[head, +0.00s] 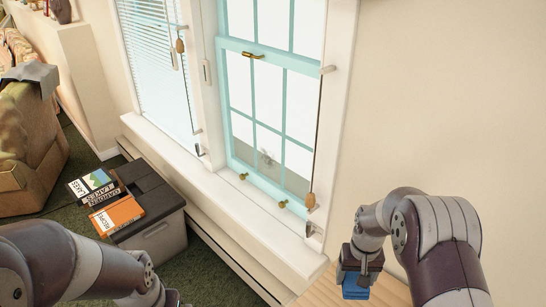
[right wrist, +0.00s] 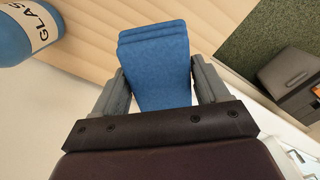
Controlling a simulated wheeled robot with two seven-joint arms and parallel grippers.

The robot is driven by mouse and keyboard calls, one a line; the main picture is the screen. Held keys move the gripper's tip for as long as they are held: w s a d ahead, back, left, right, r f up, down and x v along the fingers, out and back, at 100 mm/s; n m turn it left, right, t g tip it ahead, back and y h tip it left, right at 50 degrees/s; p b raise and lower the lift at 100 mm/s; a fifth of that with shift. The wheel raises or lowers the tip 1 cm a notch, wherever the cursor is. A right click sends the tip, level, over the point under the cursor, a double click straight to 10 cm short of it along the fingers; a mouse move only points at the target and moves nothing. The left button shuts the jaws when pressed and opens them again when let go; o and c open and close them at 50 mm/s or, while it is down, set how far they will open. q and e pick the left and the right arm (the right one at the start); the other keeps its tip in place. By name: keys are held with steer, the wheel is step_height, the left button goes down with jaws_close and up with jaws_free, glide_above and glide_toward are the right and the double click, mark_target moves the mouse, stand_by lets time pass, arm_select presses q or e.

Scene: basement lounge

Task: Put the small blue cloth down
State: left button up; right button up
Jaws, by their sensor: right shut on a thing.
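The small blue cloth (head: 355,287) is a folded stack of layers. My right gripper (head: 358,270) is shut on it, over the light wooden surface (head: 325,288) at the bottom right of the head view. In the right wrist view the cloth (right wrist: 155,65) stands out between the two grey fingers (right wrist: 155,95). I cannot tell whether its lower edge touches the wood. My left arm comes in at the bottom left of the head view; its gripper (head: 178,300) is only just in the frame, and its fingers are cut off.
A blue bottle (right wrist: 25,30) with a "GLASS" label is at the top left of the right wrist view, by the wood. A dark grey storage box (head: 160,237) with books stands on green carpet under the window (head: 268,110). An armchair (head: 30,140) is at the left.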

steer(key=w+a+f+n, duration=0.1)
steer(key=a+f, duration=0.2)
steer(key=a, duration=0.2)
steer(key=shift+w+a+f+n, duration=0.15)
steer(key=shift+a+f+n, duration=0.2)
steer(key=shift+n, duration=0.05)
